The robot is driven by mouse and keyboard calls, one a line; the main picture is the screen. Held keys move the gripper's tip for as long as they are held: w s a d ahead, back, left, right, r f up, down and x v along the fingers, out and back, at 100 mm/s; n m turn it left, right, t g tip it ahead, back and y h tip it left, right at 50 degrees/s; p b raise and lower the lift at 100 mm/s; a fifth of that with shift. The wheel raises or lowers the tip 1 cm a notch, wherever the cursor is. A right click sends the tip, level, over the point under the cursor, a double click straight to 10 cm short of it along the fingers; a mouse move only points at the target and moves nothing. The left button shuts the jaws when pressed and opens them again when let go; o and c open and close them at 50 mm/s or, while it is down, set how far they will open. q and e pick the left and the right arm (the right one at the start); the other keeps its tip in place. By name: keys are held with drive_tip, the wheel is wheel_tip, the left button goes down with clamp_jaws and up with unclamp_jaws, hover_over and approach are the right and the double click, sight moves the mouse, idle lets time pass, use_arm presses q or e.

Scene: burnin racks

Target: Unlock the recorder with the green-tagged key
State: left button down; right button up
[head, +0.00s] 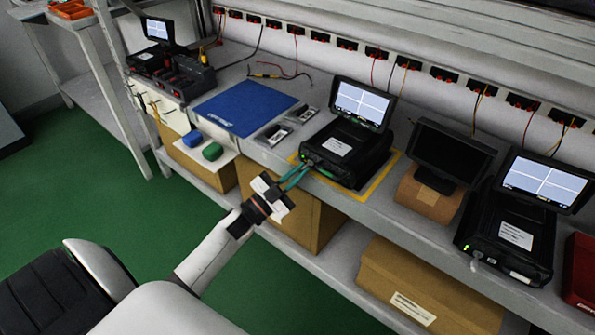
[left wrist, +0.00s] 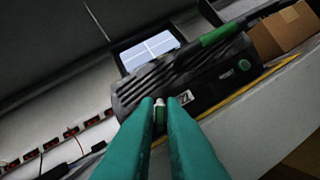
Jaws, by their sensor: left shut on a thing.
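The black recorder (head: 346,153) with a lit, tilted screen (head: 363,104) stands inside a yellow outline on the bench. Its dark ribbed body (left wrist: 190,70) fills the middle of the left wrist view. My left gripper (head: 309,163), with teal fingers, reaches the recorder's front left corner. In the left wrist view its fingertips (left wrist: 160,103) are closed on a small green-and-white piece (left wrist: 160,113), which looks like the green-tagged key. The key's shaft is hidden, so I cannot tell whether it sits in the lock. My right gripper is in neither view.
Another recorder (head: 513,230) and a dark monitor (head: 437,157) on a cardboard block stand to the right. A blue mat (head: 243,107) lies to the left. Cardboard boxes (head: 430,290) fill the lower shelf.

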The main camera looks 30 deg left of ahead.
use_arm(q)
drive_tip(key=m+g+h, duration=0.1)
drive_tip(key=m, duration=0.2)
drive_tip(key=shift+a+r+p, duration=0.1)
drive_tip(key=shift+p, duration=0.25)
drive_tip(key=shift+m, duration=0.7)
drive_tip(key=shift+g, duration=0.3)
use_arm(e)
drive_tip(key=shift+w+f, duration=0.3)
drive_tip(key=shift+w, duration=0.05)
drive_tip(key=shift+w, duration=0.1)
use_arm(q)
drive_tip(key=c, duration=1.9)
unclamp_jaws()
drive_tip(key=shift+w, duration=0.1)
